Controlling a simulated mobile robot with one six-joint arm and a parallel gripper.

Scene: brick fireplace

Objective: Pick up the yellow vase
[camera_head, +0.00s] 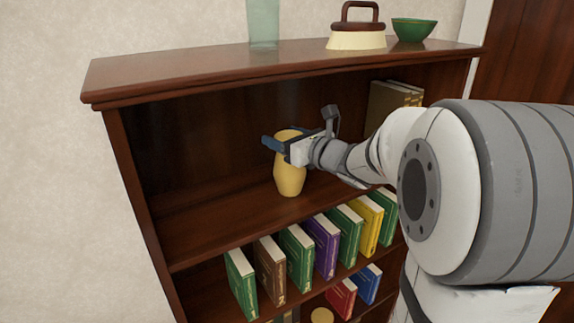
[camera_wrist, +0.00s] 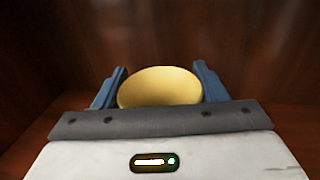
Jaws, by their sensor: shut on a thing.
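The yellow vase (camera_head: 290,178) is upright in the upper compartment of the wooden bookcase, in the head view. My gripper (camera_head: 281,146) reaches in from the right and is shut on the vase's upper part. In the wrist view the vase's yellow top (camera_wrist: 160,87) sits between the two blue fingers of my gripper (camera_wrist: 160,90). The vase's base appears at or just above the shelf board; I cannot tell whether it touches. My gripper hides part of the vase's upper side.
The bookcase top (camera_head: 200,72) holds a glass vase (camera_head: 263,22), an old iron (camera_head: 357,28) and a green bowl (camera_head: 414,29). Brown books (camera_head: 392,102) stand right of my gripper. Several coloured books (camera_head: 325,245) fill the shelf below. The shelf left of the vase is clear.

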